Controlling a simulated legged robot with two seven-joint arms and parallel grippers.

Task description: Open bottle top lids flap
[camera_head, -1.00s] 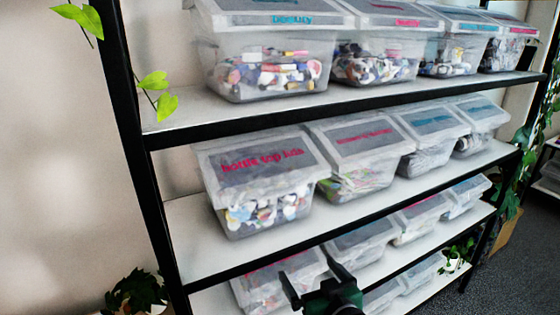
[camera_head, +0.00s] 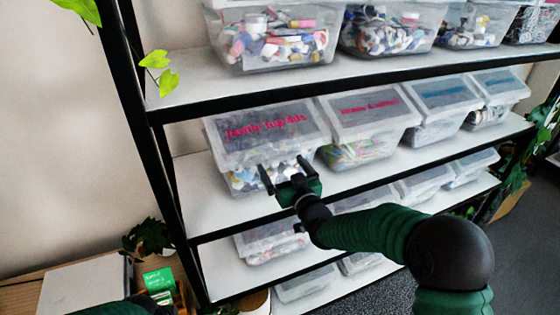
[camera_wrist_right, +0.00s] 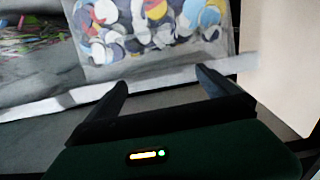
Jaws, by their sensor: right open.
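The bottle top lids bin (camera_head: 235,158) is a clear tub on the middle shelf at its left end. Its grey flap (camera_head: 265,128) with pink lettering is closed. Lids of several colours show through its front, and in the right wrist view the tub (camera_wrist_right: 150,30) fills the top middle. My right gripper (camera_head: 284,174) is open and empty, just in front of the tub's lower front in the picture. Its two fingers (camera_wrist_right: 160,85) point toward the tub in the wrist view; I cannot tell whether they touch it. My left gripper is not in view.
More tubs (camera_head: 370,118) stand close to the right on the same shelf (camera_head: 225,208). The upper shelf (camera_head: 190,92) with tubs is above. A black upright post (camera_head: 150,150) stands at left. A lower-left table holds a white box (camera_head: 85,285) and a green box (camera_head: 160,280).

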